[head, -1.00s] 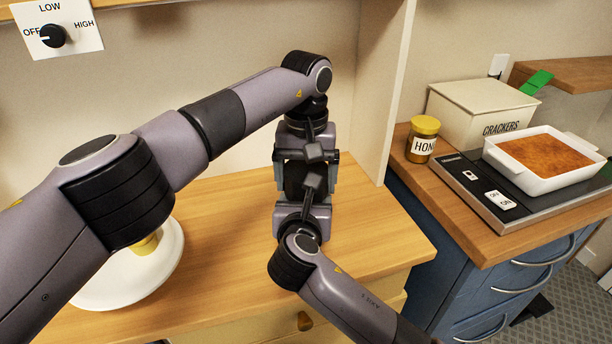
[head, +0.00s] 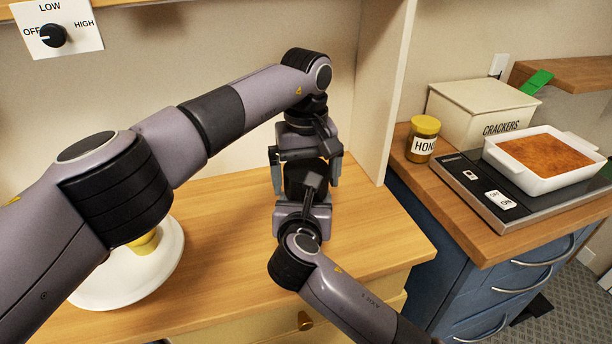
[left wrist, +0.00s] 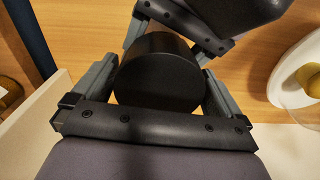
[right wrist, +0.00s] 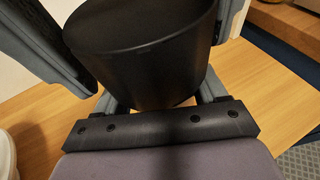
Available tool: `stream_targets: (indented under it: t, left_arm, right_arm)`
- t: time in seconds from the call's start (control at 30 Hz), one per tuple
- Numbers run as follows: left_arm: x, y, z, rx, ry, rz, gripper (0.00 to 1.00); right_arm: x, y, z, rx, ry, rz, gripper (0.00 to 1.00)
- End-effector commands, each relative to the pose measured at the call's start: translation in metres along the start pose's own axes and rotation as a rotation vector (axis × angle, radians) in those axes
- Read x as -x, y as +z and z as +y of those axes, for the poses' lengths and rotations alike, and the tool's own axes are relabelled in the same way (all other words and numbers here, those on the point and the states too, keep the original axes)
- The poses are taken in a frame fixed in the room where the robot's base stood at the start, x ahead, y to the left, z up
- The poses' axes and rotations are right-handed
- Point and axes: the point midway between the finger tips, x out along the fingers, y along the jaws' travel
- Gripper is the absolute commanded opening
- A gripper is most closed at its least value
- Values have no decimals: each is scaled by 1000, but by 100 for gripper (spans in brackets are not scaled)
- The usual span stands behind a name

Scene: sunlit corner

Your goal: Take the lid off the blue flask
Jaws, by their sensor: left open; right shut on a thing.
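A black cylinder, upright with a flat round top, shows in the left wrist view (left wrist: 157,82) and the right wrist view (right wrist: 145,60). It looks like the dark lid end of the flask; no blue shows, and the lower part is hidden. In the head view, both grippers cover most of it. My left gripper (head: 305,172) is open over it, with a finger at either side of the cylinder in its wrist view. My right gripper (head: 303,202) comes from the front side, shut, its fingers reaching around the cylinder's lower part.
A white round dish (head: 150,275) with a yellow thing (head: 143,242) stands left on the wooden top, partly behind my left arm. An upright panel (head: 378,90) bounds the right. Beyond it are a honey jar (head: 423,140), a crackers box (head: 480,110) and a baking dish (head: 535,160).

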Motion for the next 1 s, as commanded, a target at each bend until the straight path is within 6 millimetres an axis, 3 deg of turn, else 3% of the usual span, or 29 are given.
stream_targets:
  t: [0.3,0.43,0.77,0.9,1.0]
  left_arm:
    - [38,0,0,-1,1,3,100]
    - [45,0,0,-14,-1,1,100]
    - [71,0,0,-242,-4,2,100]
    - [74,0,0,-294,-1,2,100]
    - [65,0,0,-302,-1,-2,100]
  right_arm:
    - [0,0,0,0,0,0,0]
    - [0,0,0,0,0,0,0]
    - [0,0,0,0,0,0,0]
    - [0,0,0,0,0,0,0]
    - [0,0,0,0,0,0,0]
